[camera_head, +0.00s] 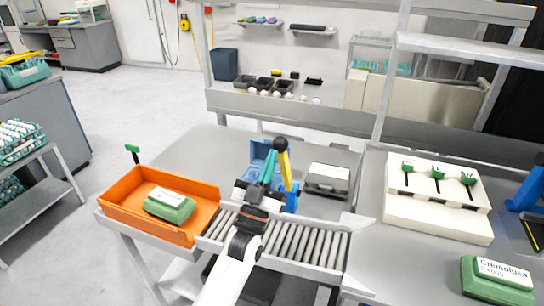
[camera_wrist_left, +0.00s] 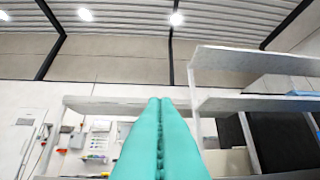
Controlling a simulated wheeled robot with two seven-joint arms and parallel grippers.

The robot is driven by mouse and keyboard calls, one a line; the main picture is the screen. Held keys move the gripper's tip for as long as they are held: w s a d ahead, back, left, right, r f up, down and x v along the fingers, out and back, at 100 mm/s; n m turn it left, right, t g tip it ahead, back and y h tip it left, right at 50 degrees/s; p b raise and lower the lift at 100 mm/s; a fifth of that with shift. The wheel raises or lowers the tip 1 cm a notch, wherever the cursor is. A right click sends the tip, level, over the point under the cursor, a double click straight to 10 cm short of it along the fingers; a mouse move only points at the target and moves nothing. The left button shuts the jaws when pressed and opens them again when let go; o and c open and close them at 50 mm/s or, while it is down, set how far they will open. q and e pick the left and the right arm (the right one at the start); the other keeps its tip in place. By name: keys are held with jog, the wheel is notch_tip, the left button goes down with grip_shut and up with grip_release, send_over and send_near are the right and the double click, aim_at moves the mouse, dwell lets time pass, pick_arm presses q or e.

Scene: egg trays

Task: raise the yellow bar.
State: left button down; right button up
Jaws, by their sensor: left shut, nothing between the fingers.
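The yellow bar (camera_head: 285,172) stands nearly upright, with a black knob at its top, beside a blue device (camera_head: 291,199) on the table behind the roller conveyor. My left gripper (camera_head: 271,158) comes up from below, its teal fingers pressed together with nothing between them. In the head view the fingers are just left of the bar; I cannot tell whether they touch it. In the left wrist view the shut fingers (camera_wrist_left: 160,105) point up toward the wall and ceiling, and the bar does not show. My right gripper is not in view.
A roller conveyor (camera_head: 310,243) runs in front of the device. An orange tray (camera_head: 118,198) with a green egg carton (camera_head: 170,205) is at left. A grey box (camera_head: 327,179) stands right of the bar. A white block (camera_head: 437,215) with green handles is farther right.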

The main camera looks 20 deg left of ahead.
pick_arm(q)
jog(key=shift+w, duration=0.4)
jog(key=shift+w+r+g+p, duration=0.4)
jog(key=shift+w+r+p, duration=0.2)
jog(key=shift+p, duration=0.35)
jog(key=shift+w+f, duration=0.1)
jog(key=shift+f, duration=0.1)
